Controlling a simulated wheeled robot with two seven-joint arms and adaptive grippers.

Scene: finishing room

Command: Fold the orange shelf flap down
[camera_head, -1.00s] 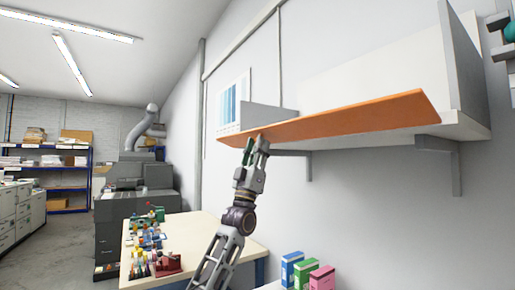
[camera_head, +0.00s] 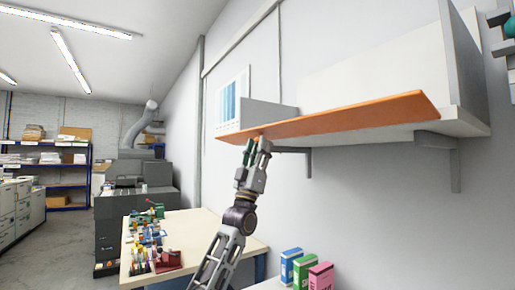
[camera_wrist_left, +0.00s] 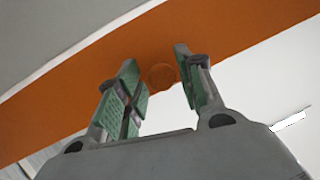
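The orange shelf flap (camera_head: 345,119) runs along the front edge of the white wall shelf (camera_head: 462,122), sticking out at a slight tilt. My right gripper is not in view.
Brackets (camera_head: 456,165) hold the shelf from below. Blue, green and pink boxes (camera_head: 305,272) stand low at the right. A table (camera_head: 205,237) with tools and small bottles stands below my left arm. Grey and teal parts (camera_head: 506,35) show at the upper right edge.

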